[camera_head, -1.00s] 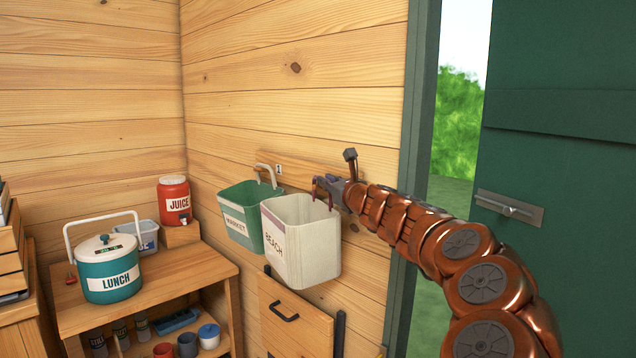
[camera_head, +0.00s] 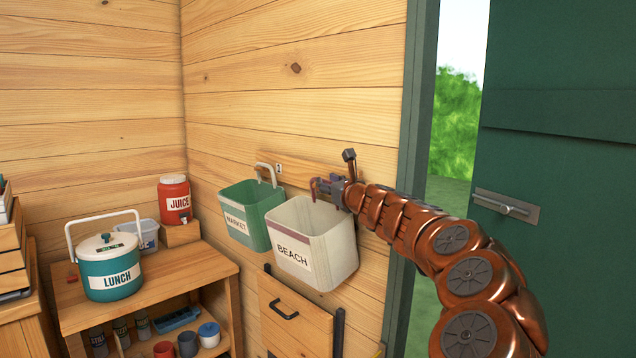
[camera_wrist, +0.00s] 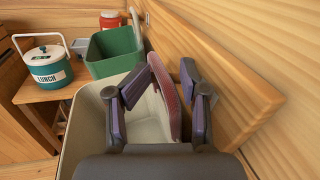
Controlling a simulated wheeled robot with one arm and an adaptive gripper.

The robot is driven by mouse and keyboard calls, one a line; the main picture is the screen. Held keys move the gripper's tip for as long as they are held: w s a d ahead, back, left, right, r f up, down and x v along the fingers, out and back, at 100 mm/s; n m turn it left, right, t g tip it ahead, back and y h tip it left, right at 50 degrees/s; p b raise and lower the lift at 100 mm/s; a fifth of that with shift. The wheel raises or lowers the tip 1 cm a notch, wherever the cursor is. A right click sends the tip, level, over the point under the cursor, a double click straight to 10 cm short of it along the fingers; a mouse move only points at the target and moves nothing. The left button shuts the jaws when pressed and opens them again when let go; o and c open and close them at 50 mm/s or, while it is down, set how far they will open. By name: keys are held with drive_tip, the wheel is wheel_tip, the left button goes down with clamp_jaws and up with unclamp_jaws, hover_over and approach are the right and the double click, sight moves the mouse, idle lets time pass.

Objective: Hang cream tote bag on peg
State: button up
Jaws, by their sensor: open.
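The cream tote bag (camera_head: 342,250), labelled BEACH, is against the wall below the peg board and tilts in the head view. Its open mouth faces up, and its pale rim shows in the wrist view (camera_wrist: 85,120). A ribbed pink-red strip (camera_wrist: 163,95), seemingly its handle, stands between my fingers. My gripper (camera_head: 322,188) is at the bag's back rim, in front of the board. Its fingers are apart on both sides of the strip in the wrist view (camera_wrist: 158,90). The peg behind the gripper is hidden, so I cannot tell whether the handle rests on it.
A green MARKET bag (camera_head: 262,205) hangs just left by its pale handle. The wooden peg board (camera_head: 298,172) carries a number 1 tag. A low shelf (camera_head: 190,268) holds a LUNCH cooler (camera_head: 110,275) and a red JUICE jug (camera_head: 174,200). The green door frame (camera_head: 413,150) is right.

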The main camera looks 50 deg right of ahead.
drive_tip(key=shift+s, duration=0.1)
drive_tip(key=shift+s+f, duration=0.1)
drive_tip(key=shift+s, duration=0.4)
drive_tip(key=v, duration=1)
drive_tip(key=shift+s+a, duration=0.25)
drive_tip(key=shift+a, duration=0.15)
